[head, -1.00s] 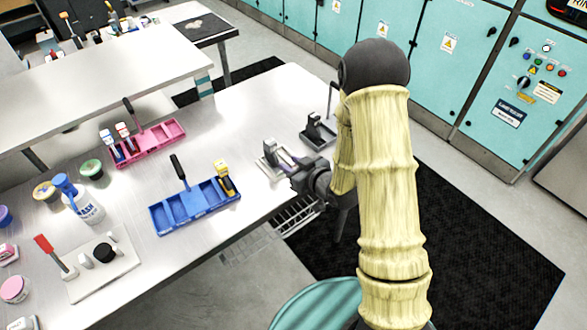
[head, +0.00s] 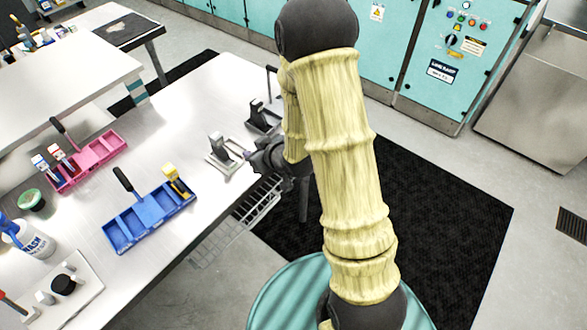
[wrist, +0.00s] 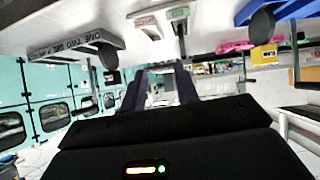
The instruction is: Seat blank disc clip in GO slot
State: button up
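My gripper (wrist: 162,88) shows in the wrist view as two dark fingers set apart, with no object clearly seen between them. In the head view my gripper (head: 247,154) is beside the right side of a small grey stand (head: 222,166) near the table edge. The stand has an upright grey piece. A black stand (head: 262,118) is behind it. I cannot tell which piece is the blank disc clip or where the GO slot is; the labels are too small. A block with dark lettering (wrist: 72,42) shows in the wrist view.
A blue tray (head: 150,218) with a yellow piece (head: 177,180) and black handle is left of my gripper. A pink tray (head: 90,160) with clips is farther left. A white bottle (head: 35,243) stands at the left. The tabletop behind the trays is clear.

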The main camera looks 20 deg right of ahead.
jog(key=s+d+r+m+g+h, duration=0.2)
jog(key=s+d+r+m+g, duration=0.1)
jog(key=s, duration=0.6)
jog(key=s+d+r+m+g+h, duration=0.3)
jog(key=s+d+r+g, duration=0.1)
jog(key=s, duration=0.4)
jog(key=shift+s+d+r, duration=0.4)
jog(key=shift+d+r, duration=0.15)
jog(key=shift+r, duration=0.35)
